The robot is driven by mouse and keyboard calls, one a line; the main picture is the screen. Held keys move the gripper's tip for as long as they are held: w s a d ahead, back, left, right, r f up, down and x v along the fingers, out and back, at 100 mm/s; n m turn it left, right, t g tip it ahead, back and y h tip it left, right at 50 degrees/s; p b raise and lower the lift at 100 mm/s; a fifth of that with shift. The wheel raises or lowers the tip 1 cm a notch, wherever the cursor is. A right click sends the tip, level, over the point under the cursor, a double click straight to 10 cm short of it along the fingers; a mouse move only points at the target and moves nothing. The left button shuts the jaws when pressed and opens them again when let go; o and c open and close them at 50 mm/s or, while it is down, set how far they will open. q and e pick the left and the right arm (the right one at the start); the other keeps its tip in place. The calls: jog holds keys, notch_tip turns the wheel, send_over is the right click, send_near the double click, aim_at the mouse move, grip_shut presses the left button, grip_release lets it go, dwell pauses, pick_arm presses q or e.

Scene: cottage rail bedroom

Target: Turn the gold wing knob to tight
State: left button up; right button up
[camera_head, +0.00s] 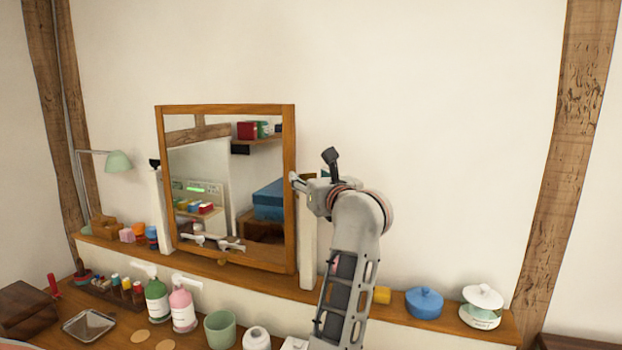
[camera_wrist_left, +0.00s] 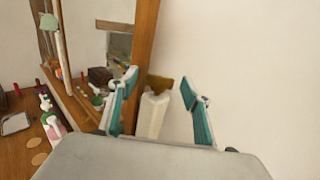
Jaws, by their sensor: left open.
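The gold wing knob (camera_wrist_left: 160,83) shows in the left wrist view at the top of a white post (camera_wrist_left: 152,115), beside the mirror's wooden frame. My left gripper (camera_head: 299,182) is at the mirror's right side in the head view. Its jaws are open, with one teal-lined finger on each side of the knob in the wrist view. I cannot tell whether either finger touches it. In the head view my gripper hides the knob. The wood-framed mirror (camera_head: 290,225) stands between two white posts on the shelf. My right gripper is not in view.
Below the mirror are a green pump bottle (camera_head: 156,301), a pink pump bottle (camera_head: 182,311) and a green cup (camera_head: 219,331). A blue lidded pot (camera_head: 425,303) and a white lidded jar (camera_head: 482,307) stand right on the shelf. The wall above is bare.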

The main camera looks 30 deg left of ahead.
pick_arm(q)
notch_tip(320, 180, up, 10)
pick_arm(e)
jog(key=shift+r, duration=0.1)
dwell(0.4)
